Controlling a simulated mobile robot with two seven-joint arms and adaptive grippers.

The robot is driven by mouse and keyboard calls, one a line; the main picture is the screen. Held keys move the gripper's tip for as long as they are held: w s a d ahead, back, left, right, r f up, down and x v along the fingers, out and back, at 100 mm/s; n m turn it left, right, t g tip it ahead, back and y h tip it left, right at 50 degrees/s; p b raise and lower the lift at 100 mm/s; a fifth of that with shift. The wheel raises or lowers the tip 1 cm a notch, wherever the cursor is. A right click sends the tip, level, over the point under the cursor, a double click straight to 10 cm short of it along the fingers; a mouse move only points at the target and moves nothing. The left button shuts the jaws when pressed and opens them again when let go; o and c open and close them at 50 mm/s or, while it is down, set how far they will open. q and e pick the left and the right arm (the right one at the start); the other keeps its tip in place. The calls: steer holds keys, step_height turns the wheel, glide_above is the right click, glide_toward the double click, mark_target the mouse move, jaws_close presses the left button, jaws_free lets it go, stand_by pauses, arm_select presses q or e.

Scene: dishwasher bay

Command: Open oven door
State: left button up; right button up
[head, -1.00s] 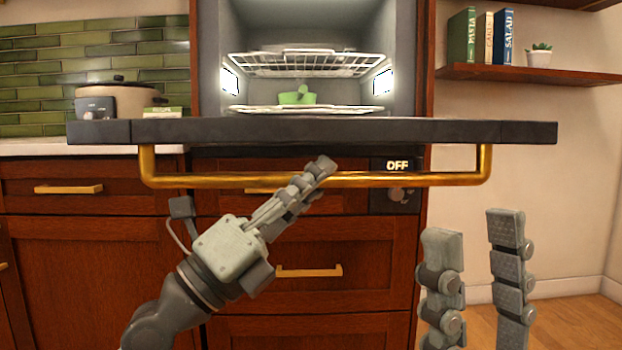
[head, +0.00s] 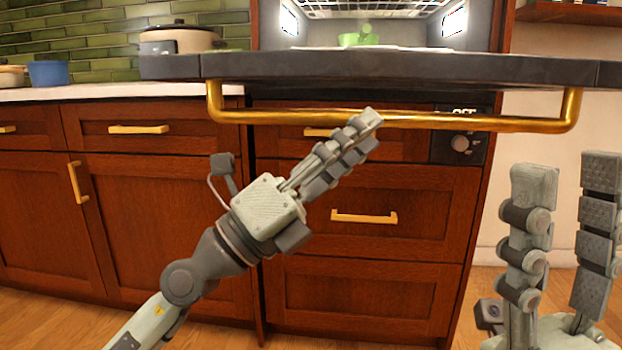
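The oven door (head: 420,70) is folded down and looks about level, seen nearly edge-on as a dark slab. Its brass bar handle (head: 480,122) hangs below the front edge. The oven cavity (head: 380,30) is exposed behind it. My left gripper (head: 367,118) is below the door, its fingertips overlapping the handle in the picture. Whether they touch it is unclear. Its fingers look close together from this side, so its opening cannot be judged. My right gripper (head: 570,170) is at the lower right, fingers pointing up and spread apart, with nothing between them.
Inside the oven are a wire rack (head: 375,8) and a green item (head: 365,38). Wooden drawers (head: 375,215) stand below the door. A cooker (head: 180,36) and a blue pot (head: 49,74) are on the left counter. Wooden floor shows at the bottom.

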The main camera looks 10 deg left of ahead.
arm_select(q)
steer(key=v, duration=0.8)
